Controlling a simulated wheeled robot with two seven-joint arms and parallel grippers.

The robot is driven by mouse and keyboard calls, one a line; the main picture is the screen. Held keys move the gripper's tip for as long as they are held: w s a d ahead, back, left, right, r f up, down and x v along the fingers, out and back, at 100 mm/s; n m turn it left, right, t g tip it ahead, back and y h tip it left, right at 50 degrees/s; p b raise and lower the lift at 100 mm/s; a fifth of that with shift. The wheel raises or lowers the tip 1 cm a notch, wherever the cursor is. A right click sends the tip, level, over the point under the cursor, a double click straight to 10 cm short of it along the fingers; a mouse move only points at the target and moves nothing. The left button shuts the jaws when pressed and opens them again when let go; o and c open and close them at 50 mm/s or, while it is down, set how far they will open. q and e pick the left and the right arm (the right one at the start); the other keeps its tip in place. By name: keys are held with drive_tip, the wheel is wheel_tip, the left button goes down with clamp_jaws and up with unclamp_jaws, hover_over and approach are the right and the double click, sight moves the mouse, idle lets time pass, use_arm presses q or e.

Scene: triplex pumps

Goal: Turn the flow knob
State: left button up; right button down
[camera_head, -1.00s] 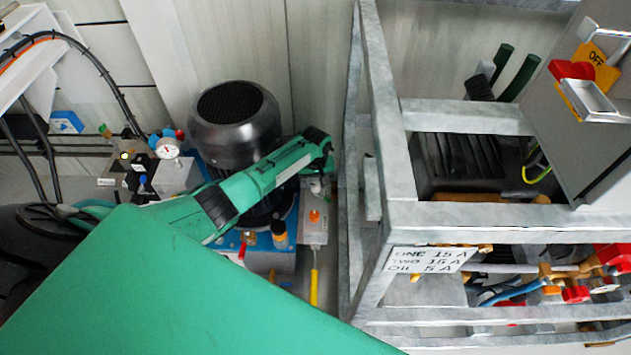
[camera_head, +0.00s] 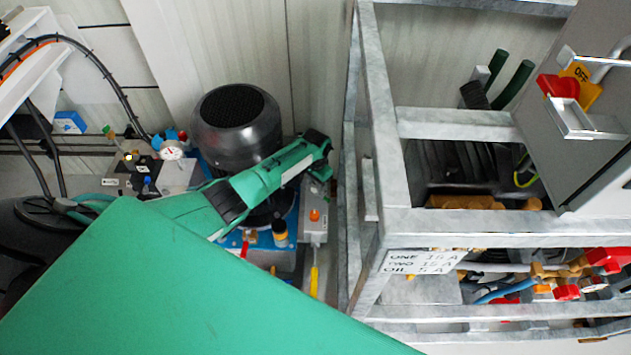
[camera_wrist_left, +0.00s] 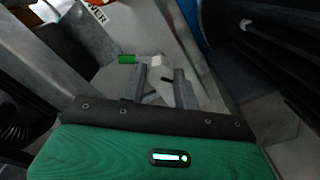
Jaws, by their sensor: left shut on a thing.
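My left arm reaches in from the lower left. My left gripper (camera_head: 322,180) points down beside the black motor, above a grey box with an orange button (camera_head: 314,215). In the left wrist view its two grey fingers (camera_wrist_left: 158,76) are close together, shut on a small pale part at their tips, which I take for the flow knob (camera_wrist_left: 156,61). A green cylinder (camera_wrist_left: 126,59) sticks out to the left of that part. In the head view the wrist hides the fingertips and the knob. My right gripper is not in view.
The black motor (camera_head: 237,118) stands just left of my gripper. A galvanised steel frame (camera_head: 366,200) rises close on its right. A pressure gauge (camera_head: 172,150) sits further left. A grey cabinet with a red and yellow OFF switch (camera_head: 565,86) is at the right.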

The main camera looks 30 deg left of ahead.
use_arm(q)
drive_tip(key=m, duration=0.2)
drive_tip(key=shift+m, duration=1.9)
drive_tip(key=o, duration=1)
drive_tip(key=shift+c, duration=0.2)
drive_tip(key=shift+r, duration=0.15)
